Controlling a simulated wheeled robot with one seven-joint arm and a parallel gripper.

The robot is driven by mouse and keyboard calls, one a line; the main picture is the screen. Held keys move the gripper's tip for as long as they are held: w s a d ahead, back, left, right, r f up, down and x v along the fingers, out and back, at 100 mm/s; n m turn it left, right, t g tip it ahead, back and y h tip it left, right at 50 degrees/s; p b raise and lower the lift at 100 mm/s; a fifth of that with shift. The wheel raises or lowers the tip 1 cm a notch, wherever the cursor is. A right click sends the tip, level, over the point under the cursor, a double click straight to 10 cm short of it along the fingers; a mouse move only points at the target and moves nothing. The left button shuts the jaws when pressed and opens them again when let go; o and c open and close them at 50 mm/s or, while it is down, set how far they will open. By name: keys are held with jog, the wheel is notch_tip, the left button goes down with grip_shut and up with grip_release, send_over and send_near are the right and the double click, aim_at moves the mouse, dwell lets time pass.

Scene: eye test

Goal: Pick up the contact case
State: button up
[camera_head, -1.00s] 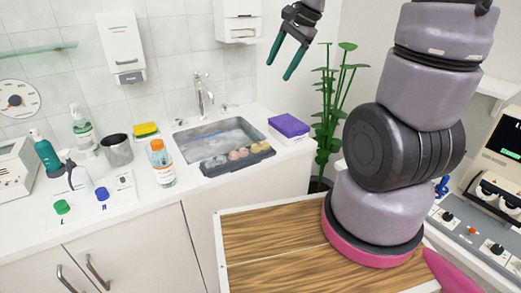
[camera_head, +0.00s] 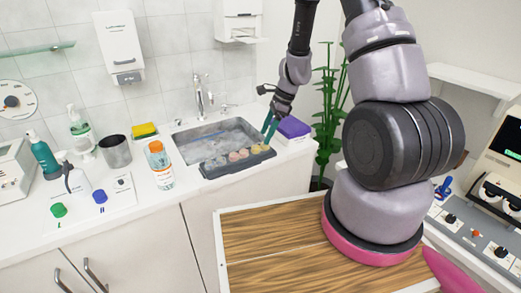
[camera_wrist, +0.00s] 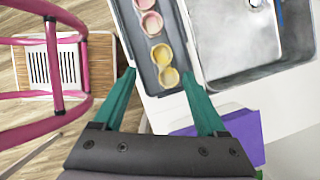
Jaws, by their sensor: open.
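A dark grey tray (camera_head: 240,164) lies along the sink's front edge and holds small round two-cup pieces that look like contact cases. One pair is pink (camera_wrist: 152,22) and one is yellow (camera_wrist: 165,64). I cannot tell which one the task means. My gripper (camera_head: 270,124) is open and empty, with green fingers pointing down near the tray's right end. In the wrist view the yellow pair shows between my fingertips, apart from them as far as I can see. A green cap (camera_head: 59,210) and a blue cap (camera_head: 101,195) sit on a white lettered panel at the left.
The sink (camera_head: 205,138) with its tap (camera_head: 199,97) is behind the tray. A purple-topped box (camera_head: 293,128) stands close to the right of my gripper. An orange-capped bottle (camera_head: 160,165) and a metal cup (camera_head: 116,152) stand to the left. A plant is behind the counter's right end.

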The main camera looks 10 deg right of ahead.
aim_at(260, 148)
jog(key=shift+a+x, duration=0.15)
jog(key=shift+x, duration=1.25)
jog(key=shift+a+x, duration=0.15)
jog(key=shift+x, duration=1.2)
jog(key=shift+w+r, duration=0.1)
jog(key=shift+r, duration=0.1)
grip_shut()
